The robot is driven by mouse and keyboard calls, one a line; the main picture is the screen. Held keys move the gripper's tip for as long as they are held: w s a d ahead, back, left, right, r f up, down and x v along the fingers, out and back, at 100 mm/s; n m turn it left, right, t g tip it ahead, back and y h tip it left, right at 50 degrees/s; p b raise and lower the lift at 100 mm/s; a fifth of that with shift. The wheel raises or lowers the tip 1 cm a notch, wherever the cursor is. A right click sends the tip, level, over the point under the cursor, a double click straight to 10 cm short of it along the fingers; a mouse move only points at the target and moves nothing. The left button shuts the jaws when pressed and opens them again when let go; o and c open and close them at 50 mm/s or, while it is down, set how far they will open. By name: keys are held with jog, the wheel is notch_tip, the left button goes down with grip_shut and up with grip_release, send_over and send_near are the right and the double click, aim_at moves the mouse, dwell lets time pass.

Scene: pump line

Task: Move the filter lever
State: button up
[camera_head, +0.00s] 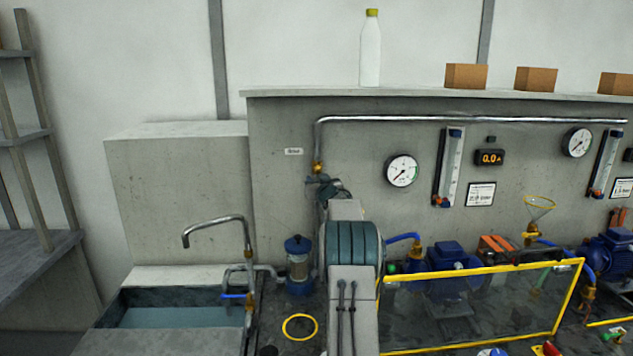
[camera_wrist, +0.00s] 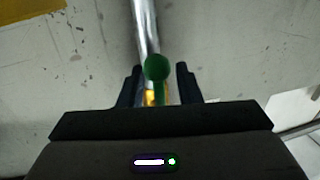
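A green lever with a round end (camera_wrist: 157,68) shows in the wrist view, in front of a steel pipe (camera_wrist: 145,25) with brass behind it. I cannot tell for sure that it is the filter lever. My gripper (camera_wrist: 158,84) is open, with one finger on each side of the green lever and gaps between. In the head view my gripper (camera_head: 318,181) is just below the brass fitting (camera_head: 318,167) on the vertical pipe; the green lever cannot be made out there. A filter-like clear canister with a blue cap (camera_head: 299,262) stands left of my arm.
A sink (camera_head: 165,317) with a tap (camera_head: 215,222) is at the left. Gauges (camera_head: 402,170) and a flow meter (camera_head: 449,168) are on the wall at right. A yellow-framed clear guard (camera_head: 480,305) stands before the blue pump (camera_head: 447,262). My arm hides part of the bench.

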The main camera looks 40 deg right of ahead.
grip_shut()
jog(key=m, duration=0.2)
jog(key=shift+w+a+m, duration=0.2)
jog(key=shift+a+m, duration=0.1)
jog(key=shift+a, duration=0.05)
jog(key=shift+w+a+r+m+t+h, duration=0.1)
jog(key=shift+a+r+m+t+h, duration=0.05)
jog(key=shift+m, duration=0.4)
jog(key=shift+w+a+r+m+t+h, duration=0.1)
jog(key=shift+m+t+h, duration=0.05)
jog(key=shift+m, duration=0.4)
grip_release()
jog(key=shift+s, duration=0.1)
jog(key=b+v, duration=0.4)
jog(key=v, duration=0.9)
jog(key=shift+s+a+b, duration=0.15)
jog(key=shift+s+b, duration=0.15)
jog(key=shift+b, duration=0.05)
